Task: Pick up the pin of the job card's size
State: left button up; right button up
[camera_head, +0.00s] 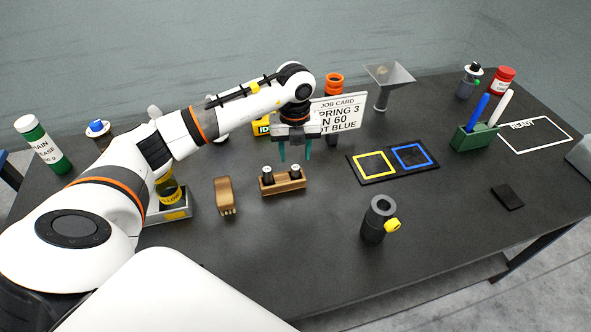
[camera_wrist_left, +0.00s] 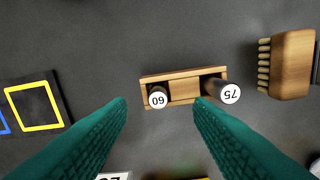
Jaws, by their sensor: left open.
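A wooden holder (camera_head: 284,187) bears two dark pins with white tops. In the left wrist view the pin marked 60 (camera_wrist_left: 158,98) and the pin marked 75 (camera_wrist_left: 229,94) stand at opposite ends of the holder. My left gripper (camera_head: 296,154) is open, its teal fingers pointing down above and behind the holder. In the wrist view the 60 pin shows between the fingertips (camera_wrist_left: 160,104); one fingertip overlaps the 75 pin's side. My right gripper is out of view.
A wooden brush (camera_head: 224,195) lies left of the holder. A dark pad with yellow and blue squares (camera_head: 381,178) lies to its right. A dark cylinder with a yellow knob (camera_head: 376,222) stands in front. A green pen holder (camera_head: 473,138) stands farther right.

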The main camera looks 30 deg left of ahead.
aim_at(296, 167)
pick_arm(q)
jog(key=shift+w+f, duration=0.15)
jog(key=shift+f, duration=0.45)
notch_tip(296, 167, down, 4)
jog(key=shift+w+a+f+p, duration=0.15)
jog(key=shift+f+p, duration=0.1)
jog(key=shift+p, duration=0.85)
jog(key=shift+f, duration=0.2)
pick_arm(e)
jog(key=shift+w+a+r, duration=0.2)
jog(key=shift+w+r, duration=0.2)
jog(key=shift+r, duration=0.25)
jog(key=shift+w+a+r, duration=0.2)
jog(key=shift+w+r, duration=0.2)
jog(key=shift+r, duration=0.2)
pick_arm(q)
jog(key=shift+c, duration=0.9)
jog(key=shift+w, duration=0.1)
grip_shut()
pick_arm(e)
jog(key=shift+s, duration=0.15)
